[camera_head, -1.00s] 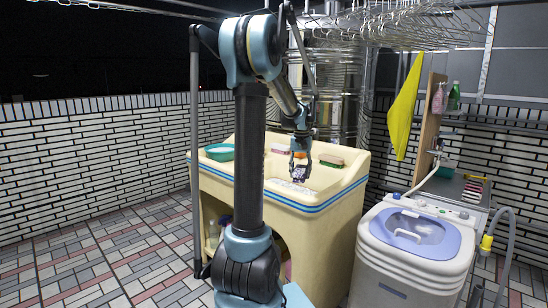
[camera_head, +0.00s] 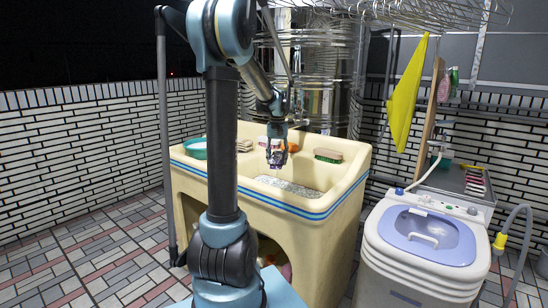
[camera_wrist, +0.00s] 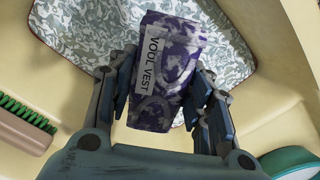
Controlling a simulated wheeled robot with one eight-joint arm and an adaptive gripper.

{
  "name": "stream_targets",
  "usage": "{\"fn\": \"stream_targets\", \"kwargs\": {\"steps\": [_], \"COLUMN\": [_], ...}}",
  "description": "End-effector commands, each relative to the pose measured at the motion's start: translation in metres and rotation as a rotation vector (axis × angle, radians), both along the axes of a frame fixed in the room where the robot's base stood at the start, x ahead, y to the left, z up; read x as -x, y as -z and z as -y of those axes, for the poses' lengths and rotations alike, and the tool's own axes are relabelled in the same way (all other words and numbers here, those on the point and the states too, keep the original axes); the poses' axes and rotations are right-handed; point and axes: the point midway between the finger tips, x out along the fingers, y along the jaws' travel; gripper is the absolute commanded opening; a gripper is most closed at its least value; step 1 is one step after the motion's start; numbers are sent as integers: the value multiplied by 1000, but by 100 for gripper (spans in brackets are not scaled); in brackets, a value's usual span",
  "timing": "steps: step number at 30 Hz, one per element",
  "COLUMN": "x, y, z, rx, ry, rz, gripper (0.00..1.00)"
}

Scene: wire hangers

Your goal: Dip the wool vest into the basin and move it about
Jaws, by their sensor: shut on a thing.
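The wool vest (camera_wrist: 165,75) is a small folded purple-and-grey patterned bundle with a white label in the wrist view. My gripper (camera_wrist: 168,95) is shut on it, with a finger on each side. In the head view, my gripper (camera_head: 277,150) holds the vest (camera_head: 277,160) above the cream basin (camera_head: 262,203). A grey-and-white patterned sheet (camera_wrist: 85,40) lies in the basin below the vest; it also shows in the head view (camera_head: 290,186). I cannot tell whether the vest touches it.
A green-bristled brush (camera_head: 328,155) lies on the basin's back ledge, and a green bowl (camera_head: 194,148) stands at its left. A washing machine (camera_head: 420,250) stands to the right. A yellow cloth (camera_head: 405,100) and wire hangers (camera_head: 420,12) hang above.

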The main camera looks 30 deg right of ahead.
Motion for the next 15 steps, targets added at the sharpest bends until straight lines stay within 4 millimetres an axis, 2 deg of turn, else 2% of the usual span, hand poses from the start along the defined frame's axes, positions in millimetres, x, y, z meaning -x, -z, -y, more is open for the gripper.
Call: {"fn": "stream_targets", "kwargs": {"steps": [15], "x": [-3], "y": [49], "z": [-5], "rx": [0], "ry": [-7], "rz": [0], "gripper": [8]}}
